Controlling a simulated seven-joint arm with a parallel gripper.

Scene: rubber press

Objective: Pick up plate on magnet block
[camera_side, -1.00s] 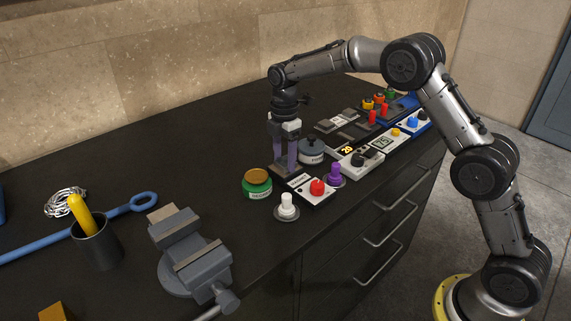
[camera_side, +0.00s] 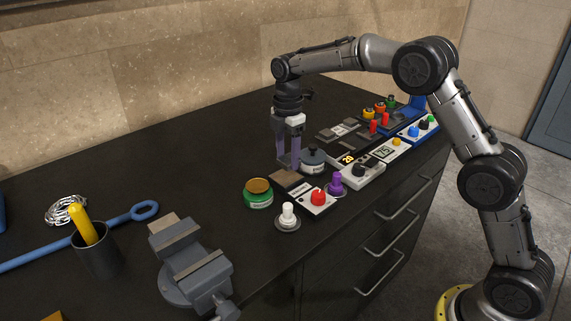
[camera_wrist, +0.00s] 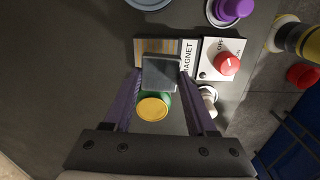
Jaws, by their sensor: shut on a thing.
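My gripper (camera_side: 288,162) has purple fingers pointing down, closed on a small dark grey plate. In the wrist view the plate (camera_wrist: 160,73) lies between the fingertips (camera_wrist: 160,78). The magnet block (camera_side: 285,176) is on the black counter below, with its brownish top showing. In the wrist view its top (camera_wrist: 148,46) shows beyond the plate, which hides part of it. The plate appears slightly above the block.
A green jar (camera_side: 258,195) with a yellow lid stands left of the block. A grey round pot (camera_side: 313,160) is close behind on the right. White (camera_side: 288,216) and purple (camera_side: 336,186) knobs stand in front and right. A vise (camera_side: 192,262) is at front left.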

